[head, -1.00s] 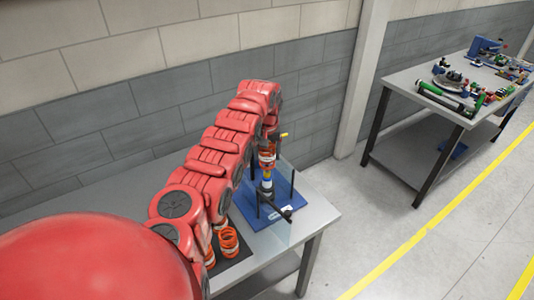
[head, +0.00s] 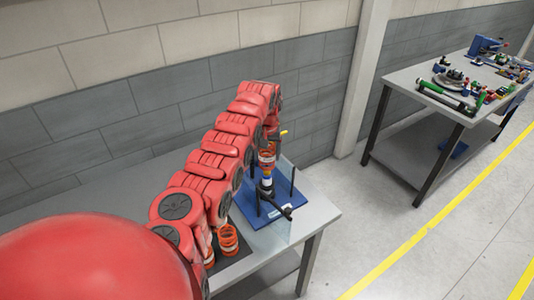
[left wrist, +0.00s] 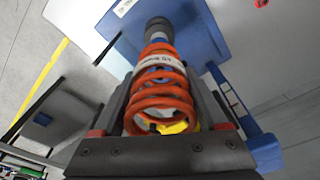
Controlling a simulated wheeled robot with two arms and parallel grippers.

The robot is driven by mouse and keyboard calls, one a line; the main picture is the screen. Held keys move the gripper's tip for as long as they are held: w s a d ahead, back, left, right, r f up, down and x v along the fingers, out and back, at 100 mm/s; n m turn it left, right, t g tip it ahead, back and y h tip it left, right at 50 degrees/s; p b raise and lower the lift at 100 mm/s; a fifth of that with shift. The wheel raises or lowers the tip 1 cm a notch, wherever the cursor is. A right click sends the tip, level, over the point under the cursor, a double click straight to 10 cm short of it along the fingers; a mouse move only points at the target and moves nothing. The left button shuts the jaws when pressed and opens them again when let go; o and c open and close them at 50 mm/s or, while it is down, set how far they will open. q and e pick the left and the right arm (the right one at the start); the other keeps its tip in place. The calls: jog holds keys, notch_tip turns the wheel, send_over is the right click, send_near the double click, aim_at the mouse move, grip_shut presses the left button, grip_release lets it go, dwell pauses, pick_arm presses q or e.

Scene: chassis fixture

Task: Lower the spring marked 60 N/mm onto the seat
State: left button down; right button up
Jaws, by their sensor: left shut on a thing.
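My left gripper (head: 268,150) is shut on an orange coil spring (head: 266,158) above the blue-based fixture (head: 262,217). In the left wrist view the spring (left wrist: 160,92) sits between the dark fingers, with a white band whose lettering I cannot read for certain. The dark end of a post (left wrist: 158,30) is in line with the spring, beyond its far end. In the head view an upright post (head: 267,183) with dark and pale parts stands below the spring. I cannot tell whether the spring touches the seat. My right gripper is not in view.
Orange springs (head: 228,238) stand on a dark mat beside the fixture, partly behind my arm. Clear panels and a dark lever (head: 286,212) flank the post. The fixture is on a grey bench (head: 318,212). Another table (head: 405,82) with parts stands at right.

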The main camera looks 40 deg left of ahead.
aim_at(267, 173)
pick_arm(q)
jog(key=shift+f+b, duration=0.85)
jog(key=shift+f, duration=1.05)
jog(key=shift+f+b, duration=0.1)
jog(key=shift+b, duration=0.4)
jog(key=shift+f+b, duration=1.2)
jog(key=shift+f, duration=1.1)
jog(key=shift+b, duration=0.55)
jog(key=shift+f, duration=0.1)
grip_release()
